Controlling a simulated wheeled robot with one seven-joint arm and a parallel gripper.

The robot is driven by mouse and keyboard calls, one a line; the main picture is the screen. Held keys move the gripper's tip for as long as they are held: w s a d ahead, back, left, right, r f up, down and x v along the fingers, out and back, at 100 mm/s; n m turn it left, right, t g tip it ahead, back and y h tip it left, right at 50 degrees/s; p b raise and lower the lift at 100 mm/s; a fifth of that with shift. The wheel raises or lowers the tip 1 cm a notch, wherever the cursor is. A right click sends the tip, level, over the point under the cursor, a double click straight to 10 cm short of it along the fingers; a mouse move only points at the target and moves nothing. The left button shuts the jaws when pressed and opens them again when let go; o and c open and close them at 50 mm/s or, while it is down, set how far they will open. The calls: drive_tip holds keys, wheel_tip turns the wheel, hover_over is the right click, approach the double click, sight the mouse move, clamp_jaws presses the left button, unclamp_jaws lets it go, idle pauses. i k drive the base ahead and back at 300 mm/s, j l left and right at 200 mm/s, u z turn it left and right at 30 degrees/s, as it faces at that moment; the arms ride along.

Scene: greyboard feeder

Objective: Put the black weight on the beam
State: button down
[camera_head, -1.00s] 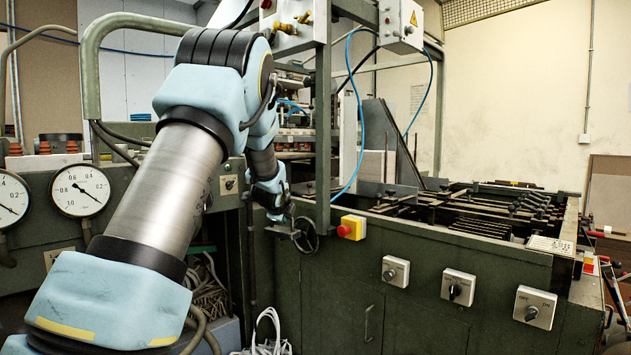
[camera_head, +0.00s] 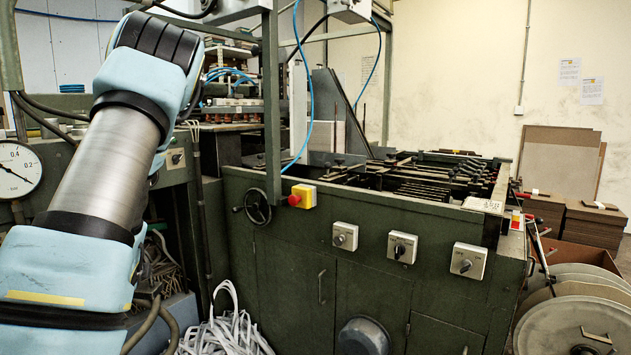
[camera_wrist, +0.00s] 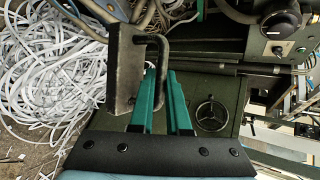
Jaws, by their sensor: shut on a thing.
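The black weight (camera_wrist: 125,68) shows in the wrist view as a dark, worn flat block with a bent bar handle. My gripper (camera_wrist: 162,78) has two green fingers, shut on the handle. The weight hangs beside the fingers, to their left in the picture, clear of the floor. In the head view my arm runs up the left side, and the gripper and weight are out of sight. I cannot clearly pick out the beam; a thin slanted rod (camera_head: 543,250) stands at the machine's right end.
The green machine cabinet (camera_head: 275,290) fills the middle, with a handwheel (camera_head: 257,206) and red stop button (camera_head: 302,196) on its front. White strip waste (camera_head: 225,330) lies heaped on the floor. Large reels (camera_head: 570,325) stand at the lower right, near stacked board (camera_head: 595,225).

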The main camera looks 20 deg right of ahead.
sight(499, 188)
drive_tip(key=z, duration=1.3)
drive_tip(key=l+z, duration=0.15)
drive_tip(key=l, duration=0.55)
drive_tip(key=i+l+z, duration=0.2)
drive_tip(key=l, duration=0.45)
